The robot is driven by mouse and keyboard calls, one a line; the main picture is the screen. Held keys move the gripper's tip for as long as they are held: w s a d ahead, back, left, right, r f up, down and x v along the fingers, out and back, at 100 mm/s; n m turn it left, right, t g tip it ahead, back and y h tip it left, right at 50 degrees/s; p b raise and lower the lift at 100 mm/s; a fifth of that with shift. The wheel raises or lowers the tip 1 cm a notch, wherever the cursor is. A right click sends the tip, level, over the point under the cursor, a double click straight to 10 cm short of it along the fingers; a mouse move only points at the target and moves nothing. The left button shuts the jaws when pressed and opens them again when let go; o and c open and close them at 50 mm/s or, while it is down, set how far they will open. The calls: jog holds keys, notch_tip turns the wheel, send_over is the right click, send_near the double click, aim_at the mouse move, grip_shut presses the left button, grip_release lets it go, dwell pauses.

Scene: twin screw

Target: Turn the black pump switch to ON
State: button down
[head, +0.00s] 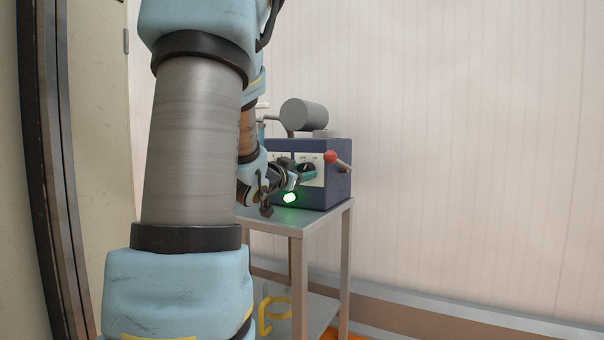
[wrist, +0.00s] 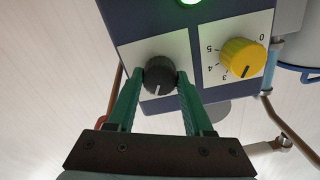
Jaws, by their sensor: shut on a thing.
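The black pump switch (wrist: 160,76) is a round knob on a white plate on the front of a blue box. My gripper (wrist: 161,82) has its two green fingers on either side of the knob, shut on it. In the wrist view the knob's white pointer line points down, toward my gripper. In the head view the black switch (head: 308,167) shows partly behind my gripper (head: 303,177). The plate's lettering is too small to read there, and my fingers cover part of the plate in the wrist view.
The blue box (head: 335,190) stands on a grey metal cart (head: 298,228) by a pale wall. A green lamp (head: 290,197) glows on it. A red-knobbed lever (head: 331,156) sticks out beside the switch. A yellow numbered dial (wrist: 242,57) is right of the switch in the wrist view.

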jog(key=shift+c, duration=1.5)
grip_release()
jog(key=p+v, duration=0.3)
jog(key=v, duration=0.7)
jog(key=shift+s, duration=0.35)
jog(key=shift+a, duration=0.15)
